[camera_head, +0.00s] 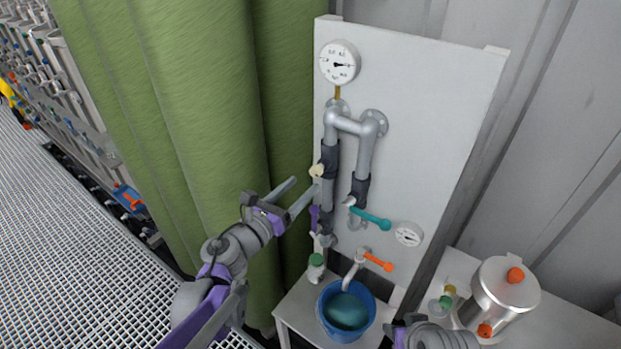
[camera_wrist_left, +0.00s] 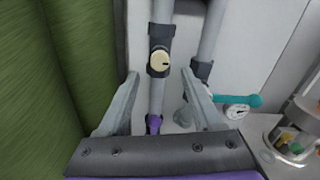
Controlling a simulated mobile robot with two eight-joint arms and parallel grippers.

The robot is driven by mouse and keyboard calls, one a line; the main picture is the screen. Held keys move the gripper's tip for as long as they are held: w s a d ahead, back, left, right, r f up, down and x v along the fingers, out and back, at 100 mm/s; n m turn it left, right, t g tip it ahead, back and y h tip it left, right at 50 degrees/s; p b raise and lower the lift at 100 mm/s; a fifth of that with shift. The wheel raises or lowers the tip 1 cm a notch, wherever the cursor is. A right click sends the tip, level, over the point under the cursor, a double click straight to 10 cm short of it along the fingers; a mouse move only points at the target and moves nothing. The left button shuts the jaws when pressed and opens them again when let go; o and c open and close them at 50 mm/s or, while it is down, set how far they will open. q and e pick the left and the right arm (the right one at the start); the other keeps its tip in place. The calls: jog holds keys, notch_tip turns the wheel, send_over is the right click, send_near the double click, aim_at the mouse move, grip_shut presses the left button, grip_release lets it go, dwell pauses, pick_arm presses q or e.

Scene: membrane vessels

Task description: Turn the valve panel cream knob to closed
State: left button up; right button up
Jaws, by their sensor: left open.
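The cream knob (camera_head: 317,170) sits on a dark fitting on the left grey pipe of the white valve panel (camera_head: 430,110). In the left wrist view the cream knob (camera_wrist_left: 159,61) is round with a small dark mark, ahead of my fingers and between their lines. My left gripper (camera_head: 303,190) is open and empty, just left of the pipe and close to the knob; its fingers also show in the left wrist view (camera_wrist_left: 160,100). It appears apart from the knob. Part of my right arm shows at the bottom of the head view, but its fingers are not visible.
A teal lever (camera_head: 372,218), an orange lever (camera_head: 378,262) and a purple handle (camera_head: 314,217) are on the panel's pipework. Gauges (camera_head: 340,63) are mounted on it. A blue bucket (camera_head: 324,322) stands below. A steel vessel (camera_head: 503,292) stands at right.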

pick_arm(q)
jog(key=v, duration=0.4)
jog(key=shift+s+a, duration=0.15)
jog(key=shift+s, duration=0.1)
jog(key=a+r+n+t+y, duration=0.25)
jog(key=a+n+y, duration=0.45)
jog(key=n, duration=0.5)
jog(key=s+a+f+n+g+y, duration=0.3)
jog(key=s+a+f+n+y, duration=0.4)
jog(key=n, duration=0.8)
jog(key=s+d+f+n+g+h, duration=0.3)
jog(key=s+f+n+g, duration=0.5)
jog(key=s+f+n, duration=0.3)
jog(key=s+n+h, duration=0.1)
jog(key=s+n, duration=0.1)
jog(key=shift+s+f+n+g, duration=0.3)
jog(key=shift+f+g, duration=0.05)
